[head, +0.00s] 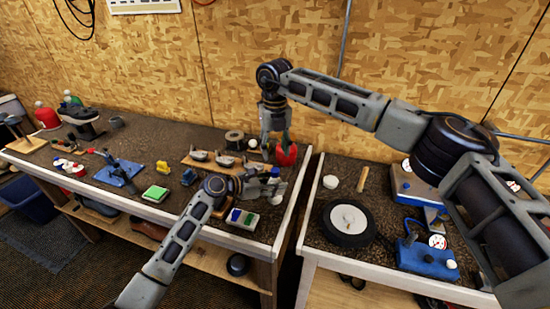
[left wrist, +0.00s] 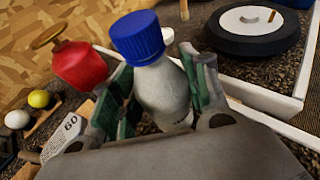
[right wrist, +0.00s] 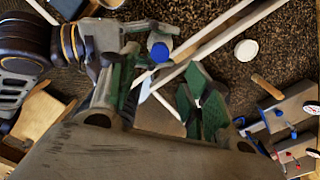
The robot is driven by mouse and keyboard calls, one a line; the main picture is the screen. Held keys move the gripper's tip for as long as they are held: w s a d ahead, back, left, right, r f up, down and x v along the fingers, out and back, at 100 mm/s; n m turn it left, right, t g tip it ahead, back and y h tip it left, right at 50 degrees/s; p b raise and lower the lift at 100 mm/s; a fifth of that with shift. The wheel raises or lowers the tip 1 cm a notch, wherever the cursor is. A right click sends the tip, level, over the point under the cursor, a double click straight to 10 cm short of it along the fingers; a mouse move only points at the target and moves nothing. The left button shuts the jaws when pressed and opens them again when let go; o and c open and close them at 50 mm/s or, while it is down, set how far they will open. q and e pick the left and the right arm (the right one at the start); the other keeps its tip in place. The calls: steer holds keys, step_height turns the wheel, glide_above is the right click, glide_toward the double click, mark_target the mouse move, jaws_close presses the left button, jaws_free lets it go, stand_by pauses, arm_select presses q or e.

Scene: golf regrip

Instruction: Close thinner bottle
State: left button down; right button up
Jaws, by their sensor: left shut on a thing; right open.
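A white bottle (left wrist: 163,90) with a blue cap (left wrist: 138,38) on its top stands between the fingers of my left gripper (left wrist: 155,90), which is shut on its body. In the head view my left gripper (head: 268,184) holds it near the right end of the left bench. My right gripper (head: 274,141) is open and empty, pointing down behind and above the left one. In the right wrist view the blue cap (right wrist: 160,52) shows beyond the gap of my right gripper (right wrist: 160,88), apart from the fingers. How tightly the cap sits cannot be told.
A red container (head: 287,154) stands close to both grippers; it also shows in the left wrist view (left wrist: 78,65). A white disc (head: 331,181), a wooden handle (head: 362,180) and a wheel (head: 348,222) lie on the right bench. A gap separates the benches.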

steer(key=shift+r, duration=1.85)
arm_select(q)
steer(key=c, duration=0.7)
jaws_free()
steer(key=shift+a, duration=0.1)
steer(key=shift+v, duration=5.95)
arm_select(e)
steer(key=shift+a, duration=0.1)
